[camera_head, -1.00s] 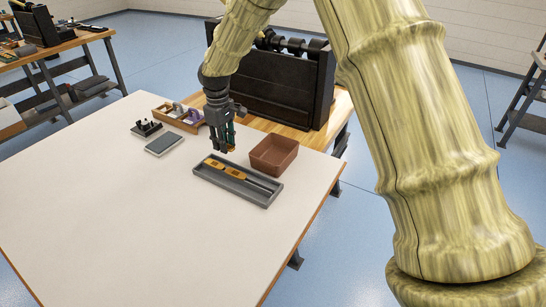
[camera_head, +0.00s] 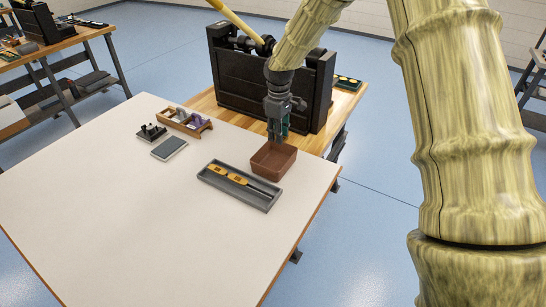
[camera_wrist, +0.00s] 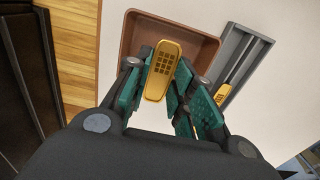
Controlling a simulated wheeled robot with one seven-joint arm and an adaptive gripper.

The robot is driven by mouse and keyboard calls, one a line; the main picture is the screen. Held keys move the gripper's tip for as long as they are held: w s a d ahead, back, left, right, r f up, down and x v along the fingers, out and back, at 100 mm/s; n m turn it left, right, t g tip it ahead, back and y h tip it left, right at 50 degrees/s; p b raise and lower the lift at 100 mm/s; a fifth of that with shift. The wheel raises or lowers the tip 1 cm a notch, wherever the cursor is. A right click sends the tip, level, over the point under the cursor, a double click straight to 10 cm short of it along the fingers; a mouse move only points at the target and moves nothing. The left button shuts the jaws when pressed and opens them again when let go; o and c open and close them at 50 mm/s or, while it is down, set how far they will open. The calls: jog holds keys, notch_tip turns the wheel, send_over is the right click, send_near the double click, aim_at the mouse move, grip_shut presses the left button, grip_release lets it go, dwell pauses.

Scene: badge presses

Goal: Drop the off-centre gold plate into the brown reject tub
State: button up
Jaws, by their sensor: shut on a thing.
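My gripper (camera_head: 277,140) is shut on a gold plate (camera_wrist: 162,72) with a grid of dark marks, held between the green finger pads in the wrist view. The gripper is over the brown reject tub (camera_head: 262,168), its fingertips near rim height in the head view. In the wrist view the tub (camera_wrist: 128,42) lies beyond the plate, and its visible floor looks empty. The plate is hidden by the fingers in the head view. I cannot tell its exact height above the tub floor.
A grey tray (camera_head: 213,183) beside the tub holds a yellow-orange tool (camera_head: 226,175) with a dark end. A wooden organiser (camera_head: 184,123), a small black fixture (camera_head: 151,131) and a grey pad (camera_head: 169,148) lie left. A black press (camera_head: 240,83) stands behind. The front table is clear.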

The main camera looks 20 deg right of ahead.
jog(key=shift+s+d+f, duration=0.1)
jog(key=shift+d+f, duration=0.1)
jog(key=shift+d, duration=0.05)
jog(key=shift+f+b, duration=2.05)
jog(key=shift+f, duration=0.75)
jog(key=o, duration=1)
jog(key=shift+r, duration=0.15)
notch_tip(320, 180, up, 12)
jog(key=shift+f, duration=0.1)
